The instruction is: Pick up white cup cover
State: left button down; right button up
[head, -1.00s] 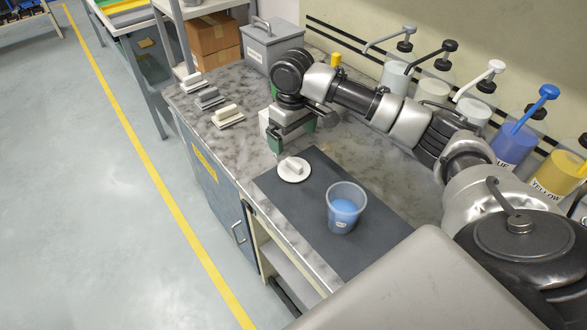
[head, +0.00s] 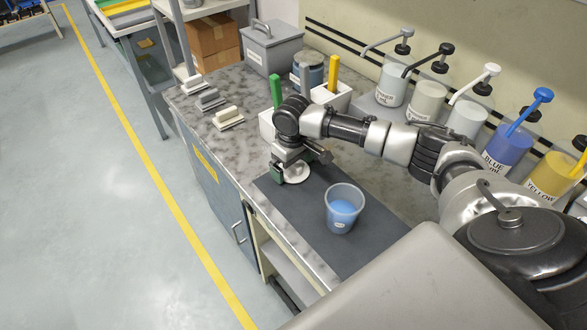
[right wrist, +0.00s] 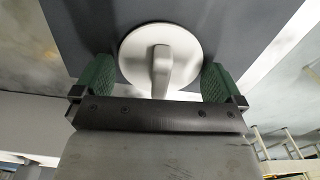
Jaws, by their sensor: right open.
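The white cup cover (head: 296,175) is a round disc with a raised handle, lying on the dark grey mat (head: 290,205). My right gripper (head: 290,176) is over it and partly hides it in the head view. In the right wrist view the cover (right wrist: 188,47) shows with its handle pointing between the two green fingers of my right gripper (right wrist: 160,82). The fingers are open, one on each side of the handle, and a gap shows on both sides. My left gripper is not in view.
A clear cup with blue contents (head: 343,208) stands on the mat, right of the cover. White holders with a green tool (head: 275,90) and a yellow tool (head: 333,73) stand behind my wrist. Several pump containers line the wall. Several grey-white blocks (head: 227,117) lie at the left.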

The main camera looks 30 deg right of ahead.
jog(key=c, duration=0.6)
jog(key=shift+r, duration=0.15)
